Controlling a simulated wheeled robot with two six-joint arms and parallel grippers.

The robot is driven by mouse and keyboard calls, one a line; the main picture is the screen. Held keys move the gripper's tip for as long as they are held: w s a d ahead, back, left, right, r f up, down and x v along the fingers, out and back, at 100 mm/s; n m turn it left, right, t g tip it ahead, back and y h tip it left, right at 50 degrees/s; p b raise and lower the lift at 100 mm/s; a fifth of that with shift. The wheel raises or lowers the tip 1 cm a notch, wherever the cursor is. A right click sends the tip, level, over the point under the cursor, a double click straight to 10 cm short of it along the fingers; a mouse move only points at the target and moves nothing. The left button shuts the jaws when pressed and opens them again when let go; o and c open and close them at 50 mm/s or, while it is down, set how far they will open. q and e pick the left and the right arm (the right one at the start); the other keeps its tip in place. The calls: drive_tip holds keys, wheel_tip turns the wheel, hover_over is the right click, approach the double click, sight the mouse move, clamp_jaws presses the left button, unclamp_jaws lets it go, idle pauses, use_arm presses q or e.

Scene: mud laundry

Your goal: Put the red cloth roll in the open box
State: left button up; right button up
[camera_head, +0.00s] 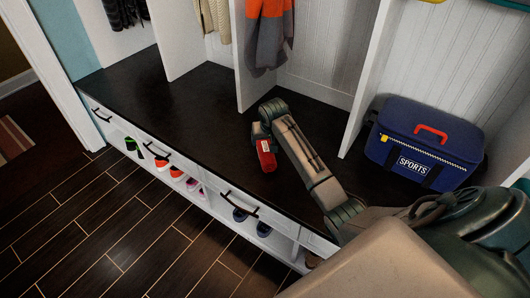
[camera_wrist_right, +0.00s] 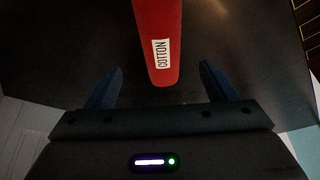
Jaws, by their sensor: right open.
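The red cloth roll (camera_head: 266,156) lies on the dark bench top in the head view, just beyond the front drawers. In the right wrist view the red cloth roll (camera_wrist_right: 158,45) shows a white label reading "COTTON" and its near end lies between the fingertips. My right gripper (camera_wrist_right: 160,88) is open, with one blue finger on each side of the roll and a gap to both. In the head view my right gripper (camera_head: 262,133) is at the roll, its fingers mostly hidden by the wrist. No open box is clearly visible. My left gripper is not in view.
A blue sports bag (camera_head: 424,143) with a red handle stands on the bench (camera_head: 153,99) at the right. White dividers (camera_head: 185,38) split the bench back. An orange and grey jacket (camera_head: 269,34) hangs above. Several shoes (camera_head: 176,172) sit in cubbies below. The bench's left part is clear.

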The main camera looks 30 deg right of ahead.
sight(265, 147)
drive_tip(key=x, duration=0.5)
drive_tip(key=shift+f+b, duration=0.15)
drive_tip(key=shift+b, duration=0.2)
drive_tip(key=b+x, duration=0.1)
drive_tip(key=x, duration=0.3)
drive_tip(key=shift+w+f, duration=0.3)
drive_tip(key=shift+f, duration=0.05)
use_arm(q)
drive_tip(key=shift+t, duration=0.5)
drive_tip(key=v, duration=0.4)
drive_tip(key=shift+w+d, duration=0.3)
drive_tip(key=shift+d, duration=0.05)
use_arm(e)
drive_tip(key=shift+c, duration=0.5)
drive_tip(key=c, duration=1)
